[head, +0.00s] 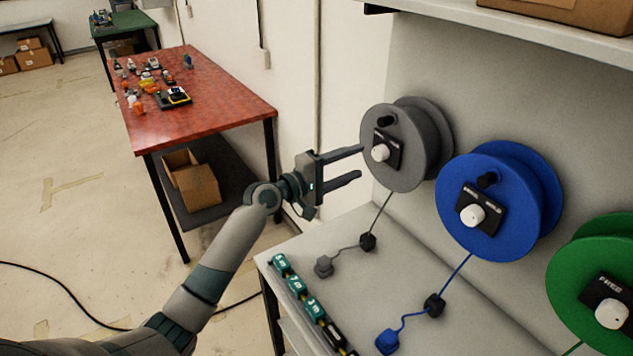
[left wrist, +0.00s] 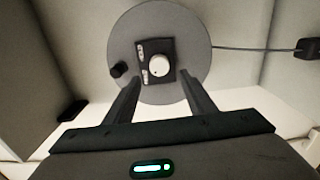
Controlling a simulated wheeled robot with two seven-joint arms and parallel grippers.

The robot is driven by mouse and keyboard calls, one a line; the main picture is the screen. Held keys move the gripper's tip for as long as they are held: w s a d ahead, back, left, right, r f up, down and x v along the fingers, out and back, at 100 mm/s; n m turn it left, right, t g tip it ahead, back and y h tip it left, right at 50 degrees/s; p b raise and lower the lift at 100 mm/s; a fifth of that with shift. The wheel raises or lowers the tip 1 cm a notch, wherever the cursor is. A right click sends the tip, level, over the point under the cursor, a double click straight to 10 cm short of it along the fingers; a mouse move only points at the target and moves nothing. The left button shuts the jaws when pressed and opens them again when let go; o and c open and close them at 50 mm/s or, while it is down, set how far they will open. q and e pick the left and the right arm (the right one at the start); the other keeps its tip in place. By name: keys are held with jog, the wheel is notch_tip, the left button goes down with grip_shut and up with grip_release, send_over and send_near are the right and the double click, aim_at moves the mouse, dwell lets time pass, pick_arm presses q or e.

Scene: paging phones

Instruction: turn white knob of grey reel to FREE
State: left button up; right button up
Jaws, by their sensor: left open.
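The grey reel (head: 405,160) is mounted on the wall panel at the left end of a row of reels. Its white knob (head: 380,153) sits on a small black plate (head: 388,146) on the reel's face. In the left wrist view the knob (left wrist: 158,67) lies ahead, between the lines of the two fingers. The plate's lettering is too small to read. My left gripper (head: 354,166) is open and empty, just left of the grey reel, with its fingers pointing at it. The fingertips seem apart from the knob. My right gripper is not in view.
A blue reel (head: 495,205) and a green reel (head: 597,275) stand to the right. Cords with plugs hang onto the bench (head: 350,235) below. A shelf (head: 510,30) juts out above. A red table (head: 215,105) with small objects is at the left.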

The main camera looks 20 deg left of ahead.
pick_arm(q)
jog(key=b+v, duration=0.3)
jog(key=v, duration=0.7)
jog(key=shift+s+a, duration=0.15)
jog(key=shift+f, duration=0.1)
